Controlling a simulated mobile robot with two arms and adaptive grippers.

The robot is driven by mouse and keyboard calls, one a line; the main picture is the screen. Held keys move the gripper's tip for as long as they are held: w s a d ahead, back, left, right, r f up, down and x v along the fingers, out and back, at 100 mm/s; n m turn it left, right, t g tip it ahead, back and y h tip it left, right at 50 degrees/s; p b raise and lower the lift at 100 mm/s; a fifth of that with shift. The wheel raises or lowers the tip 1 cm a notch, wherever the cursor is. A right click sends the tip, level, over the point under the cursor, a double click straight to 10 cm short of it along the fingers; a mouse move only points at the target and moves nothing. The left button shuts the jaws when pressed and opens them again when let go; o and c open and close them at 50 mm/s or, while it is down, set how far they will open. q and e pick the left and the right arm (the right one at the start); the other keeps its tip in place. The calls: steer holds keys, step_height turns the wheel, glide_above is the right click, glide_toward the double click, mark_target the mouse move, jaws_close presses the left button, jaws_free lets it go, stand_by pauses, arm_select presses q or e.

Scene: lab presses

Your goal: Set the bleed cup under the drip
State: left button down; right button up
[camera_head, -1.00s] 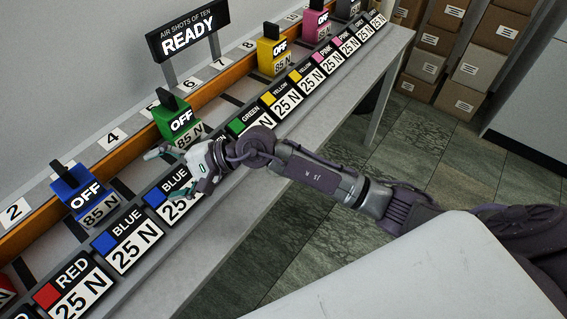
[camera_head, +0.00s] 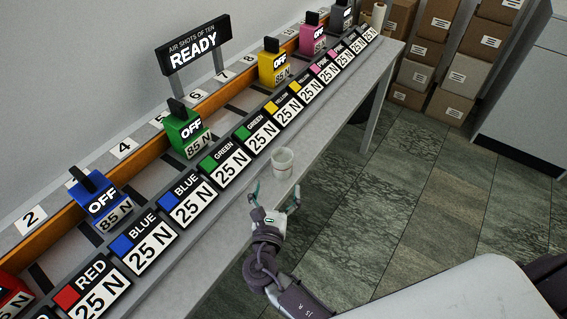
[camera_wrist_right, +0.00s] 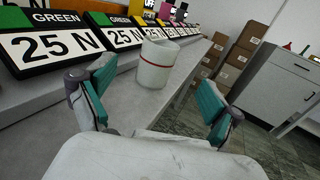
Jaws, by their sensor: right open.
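A small white cup (camera_head: 282,161) stands upright on the front strip of the bench, in front of the green 25 N plates. My right gripper (camera_head: 273,194) is open and empty, just short of the cup and apart from it. In the right wrist view the cup (camera_wrist_right: 157,63) stands beyond and between the open fingers (camera_wrist_right: 150,100). I cannot make out a drip in these frames. My left gripper is not in view.
A sloped row of 25 N plates (camera_head: 187,199) runs along the bench (camera_head: 207,262). Behind it stand OFF blocks in blue (camera_head: 97,203), green (camera_head: 186,132), yellow (camera_head: 277,66) and pink (camera_head: 312,38). A READY sign (camera_head: 193,50) rises behind. Boxes (camera_head: 468,77) are stacked far right.

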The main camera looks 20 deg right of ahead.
glide_toward(283, 148)
steer(key=shift+w+d+f, duration=0.25)
steer(key=shift+w+f, duration=0.05)
steer(key=shift+w, duration=0.25)
steer(key=shift+w+d+f, duration=0.2)
steer(key=shift+w+f, duration=0.05)
steer(key=shift+w, duration=0.3)
steer(key=x, duration=0.1)
steer(key=p+x, duration=0.1)
steer(key=x, duration=0.3)
steer(key=shift+s+r+p, duration=0.1)
steer(key=shift+r+p, duration=0.15)
steer(key=shift+p, duration=0.15)
steer(key=shift+w+d+f, duration=0.1)
steer(key=shift+w+d, duration=0.05)
steer(key=shift+w, duration=0.1)
steer(key=c, duration=1.4)
steer(key=shift+r, duration=0.2)
